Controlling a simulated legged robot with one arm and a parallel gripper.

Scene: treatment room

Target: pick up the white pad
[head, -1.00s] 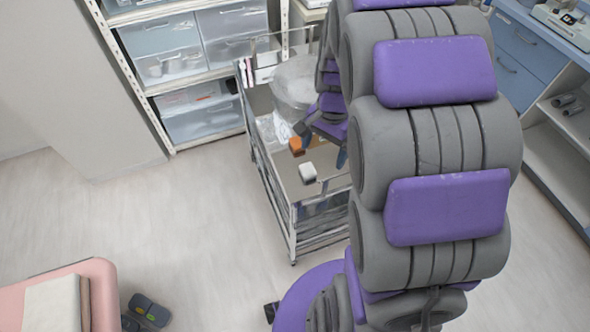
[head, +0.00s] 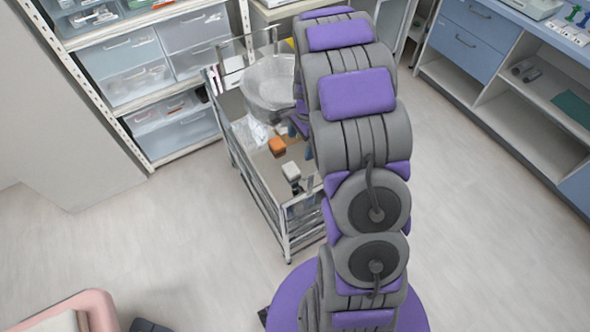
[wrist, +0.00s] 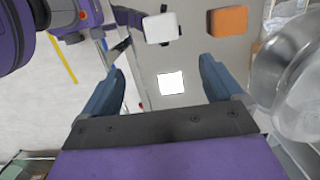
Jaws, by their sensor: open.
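A flat, bright white square, which looks like the white pad (wrist: 171,83), lies on the grey cart surface in the wrist view. It shows between and just beyond the fingers of my gripper (wrist: 161,66). The gripper is open with nothing between its fingers. A thicker white block (wrist: 160,28) with a dark part at its side lies farther out; it also shows on the cart in the head view (head: 291,170). My arm hides the flat pad and most of the gripper in the head view.
An orange block (wrist: 228,20) lies beside the white block. A clear basin (wrist: 285,85) stands close to the right finger in the wrist view. The metal cart (head: 262,205) has raised rails. Shelves with drawers (head: 125,68) stand behind it.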

